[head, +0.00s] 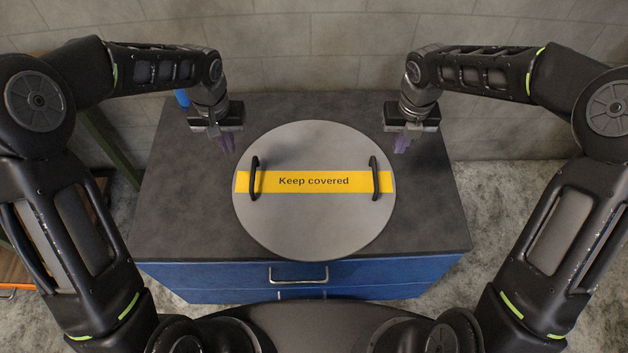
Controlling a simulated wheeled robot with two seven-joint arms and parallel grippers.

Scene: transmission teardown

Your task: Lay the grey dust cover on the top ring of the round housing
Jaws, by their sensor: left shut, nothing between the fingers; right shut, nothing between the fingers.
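The grey dust cover (314,226) is a large round disc in the middle of the head view. It has a yellow band reading "Keep covered", a black handle (254,178) on the left and another black handle (375,178) on the right. The round housing is not visible; whatever is under the cover is hidden. My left gripper (228,146) is shut and empty, behind and left of the left handle, apart from it. My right gripper (401,145) is shut and empty, behind and right of the right handle, apart from it.
The cover is over a dark-topped bench (185,225) with blue drawers (215,276) and a metal pull. The bench top is bare to the left and right of the cover. A grey block wall (310,50) stands behind. A blue object (182,97) shows behind my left arm.

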